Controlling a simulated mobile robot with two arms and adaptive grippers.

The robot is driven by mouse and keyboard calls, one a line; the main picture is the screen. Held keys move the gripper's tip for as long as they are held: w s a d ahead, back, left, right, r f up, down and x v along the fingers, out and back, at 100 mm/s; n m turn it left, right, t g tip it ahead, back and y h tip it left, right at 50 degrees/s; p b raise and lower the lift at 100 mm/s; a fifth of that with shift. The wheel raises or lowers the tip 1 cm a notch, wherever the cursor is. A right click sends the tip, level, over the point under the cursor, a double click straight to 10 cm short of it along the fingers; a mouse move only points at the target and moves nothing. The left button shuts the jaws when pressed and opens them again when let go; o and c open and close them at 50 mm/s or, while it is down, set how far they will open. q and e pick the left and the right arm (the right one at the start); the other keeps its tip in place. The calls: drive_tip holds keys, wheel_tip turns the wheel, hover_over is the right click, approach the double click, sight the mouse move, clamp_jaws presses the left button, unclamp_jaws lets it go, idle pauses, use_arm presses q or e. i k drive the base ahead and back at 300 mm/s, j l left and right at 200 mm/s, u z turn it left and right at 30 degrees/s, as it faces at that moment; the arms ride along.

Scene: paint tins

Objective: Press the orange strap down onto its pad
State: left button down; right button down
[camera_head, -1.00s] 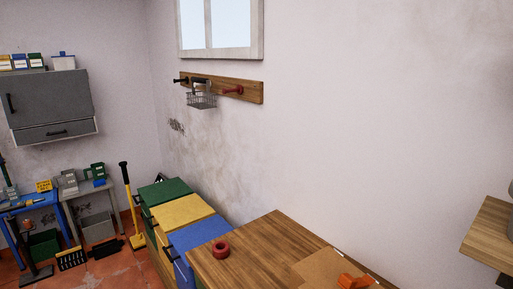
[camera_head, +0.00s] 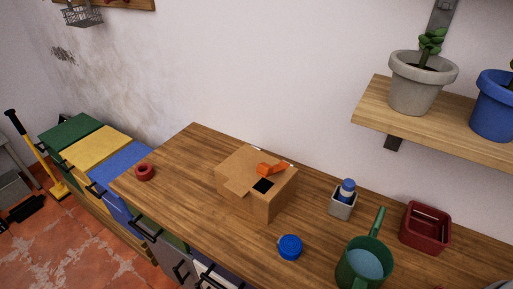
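The orange strap (camera_head: 273,169) sits on top of a brown cardboard box (camera_head: 266,207) on the wooden worktop. It is a short piece that lies near the box's right side and looks raised at its front end. A black square pad (camera_head: 263,186) is on the box's near edge, just in front of the strap; the strap does not cover it. One box flap sticks out to the left. Neither of my grippers shows in the head view.
On the worktop (camera_head: 190,169) are a red ring (camera_head: 145,172), a blue lid (camera_head: 290,247), a green pot (camera_head: 364,264), a grey cup with a blue-topped bottle (camera_head: 344,199) and a dark red tray (camera_head: 426,228). A shelf (camera_head: 440,130) with potted plants overhangs the right.

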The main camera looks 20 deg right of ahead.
sight(264, 169)
drive_tip(key=k+l, duration=0.25)
drive_tip(key=k+l+u, duration=0.1)
drive_tip(key=k, duration=0.4)
drive_tip(key=k+l, duration=0.3)
drive_tip(key=k+u, duration=0.05)
